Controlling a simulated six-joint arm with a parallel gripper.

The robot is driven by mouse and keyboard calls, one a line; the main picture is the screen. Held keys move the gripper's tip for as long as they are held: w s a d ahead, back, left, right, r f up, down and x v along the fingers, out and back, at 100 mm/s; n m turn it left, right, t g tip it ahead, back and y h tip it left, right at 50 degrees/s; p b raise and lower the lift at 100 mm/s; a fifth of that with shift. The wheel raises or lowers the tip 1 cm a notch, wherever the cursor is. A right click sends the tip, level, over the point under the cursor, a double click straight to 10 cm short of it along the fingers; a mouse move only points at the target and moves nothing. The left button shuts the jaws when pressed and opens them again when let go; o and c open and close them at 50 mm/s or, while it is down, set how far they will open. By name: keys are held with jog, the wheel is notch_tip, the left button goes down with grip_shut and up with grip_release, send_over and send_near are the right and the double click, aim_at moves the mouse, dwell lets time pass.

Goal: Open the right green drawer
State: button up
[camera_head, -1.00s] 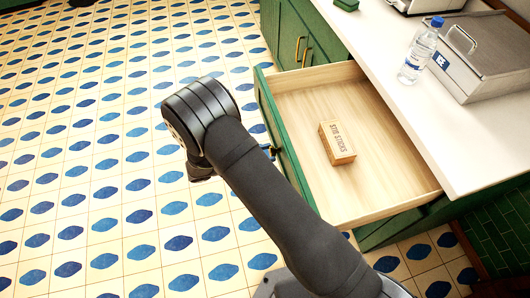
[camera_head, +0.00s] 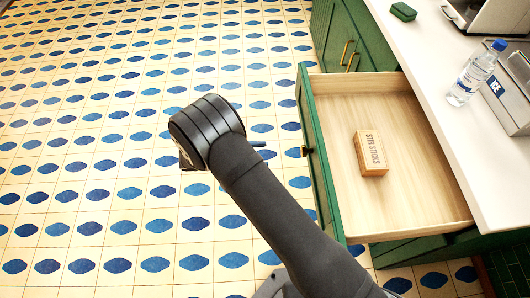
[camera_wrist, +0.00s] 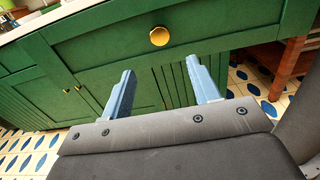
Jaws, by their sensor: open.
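The green drawer (camera_head: 325,165) stands pulled far out from the counter, with its pale wooden inside showing in the head view. A box labelled stir sticks (camera_head: 371,153) lies in it. The drawer's round brass knob (camera_wrist: 159,36) is on the green front in the wrist view, and its edge shows in the head view (camera_head: 305,151). My gripper (camera_wrist: 160,82) is open and empty, its two blue fingers apart and pointing at the drawer front below the knob, not touching it. In the head view my arm hides most of the gripper; one fingertip shows left of the knob.
A white counter (camera_head: 440,110) runs along the right, with a water bottle (camera_head: 474,75), a green sponge-like block (camera_head: 403,12) and a metal container (camera_head: 512,88) on it. Green cabinet doors with brass handles (camera_head: 348,54) stand behind the drawer. The tiled floor at left is clear.

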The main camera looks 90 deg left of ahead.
aim_at(303, 152)
jog(key=s, duration=0.5)
jog(key=shift+s, duration=0.4)
jog(key=shift+w, duration=0.1)
jog(key=w, duration=1.7)
jog(key=shift+w, duration=0.2)
jog(key=shift+s, duration=0.1)
jog(key=s, duration=1.7)
jog(key=shift+s, duration=0.2)
jog(key=shift+w, duration=0.1)
jog(key=shift+w, duration=9.9)
jog(key=shift+o, duration=0.4)
